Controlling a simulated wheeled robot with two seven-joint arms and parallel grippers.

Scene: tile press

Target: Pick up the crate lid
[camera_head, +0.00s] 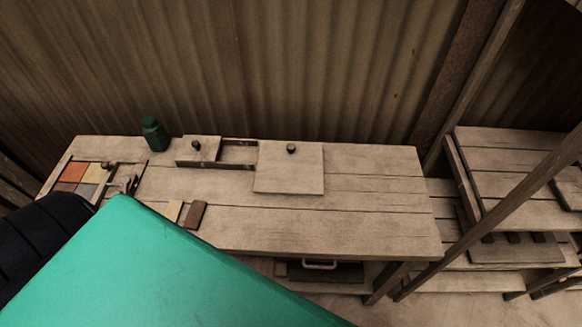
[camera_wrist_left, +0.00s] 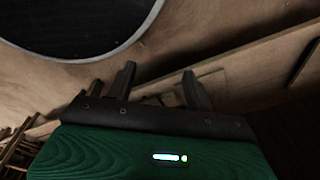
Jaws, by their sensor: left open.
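Two flat wooden pieces with dark round knobs are on the workbench in the head view. The larger square board (camera_head: 289,173) lies to the right of an open-topped wooden box section (camera_head: 238,155). The smaller board (camera_head: 205,142) is at the left of that opening. I cannot tell for sure which is the crate lid; neither is in a gripper. My left gripper (camera_wrist_left: 158,88) shows in the left wrist view, fingers apart and nothing between them. Its fingers are not clear in the head view. My right gripper is not in view.
A green jar (camera_head: 154,134) stands at the bench's back left. A tray of coloured tiles (camera_head: 75,178) is at the left end. A cream tile (camera_head: 174,210) and a brown tile (camera_head: 195,215) lie near the front. The workbench (camera_head: 375,188) is clear on the right. A wooden shelf (camera_head: 515,150) stands beyond.

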